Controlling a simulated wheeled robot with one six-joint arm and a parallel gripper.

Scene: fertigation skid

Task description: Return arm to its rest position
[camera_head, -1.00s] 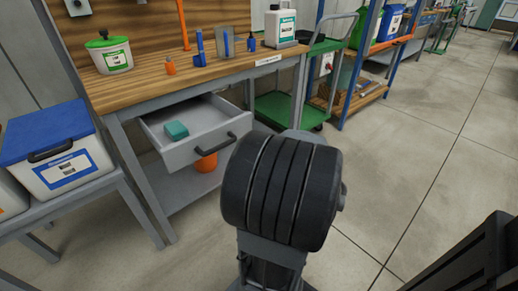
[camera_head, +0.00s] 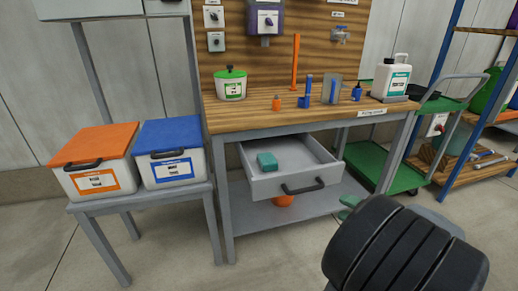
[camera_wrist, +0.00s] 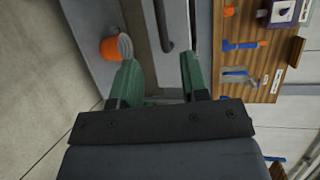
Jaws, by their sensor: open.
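My gripper (camera_wrist: 158,82) shows in the wrist view with its two green fingers spread apart and nothing between them. The wrist view is turned on its side. Past the fingers are the grey drawer front with its dark handle (camera_wrist: 163,22) and an orange bucket (camera_wrist: 118,47) on the lower shelf. In the head view my black arm fills the lower right, and a small green part of the gripper (camera_head: 348,203) shows just left of it, right of the drawer. The rest of the gripper is hidden behind the arm.
The workbench drawer (camera_head: 285,185) stands open with a teal block (camera_head: 267,162) inside. Bottles and small tools stand on the wooden benchtop (camera_head: 260,110). Orange-lidded (camera_head: 95,180) and blue-lidded (camera_head: 172,170) boxes sit on a side table. A green cart (camera_head: 385,172) stands right of the bench.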

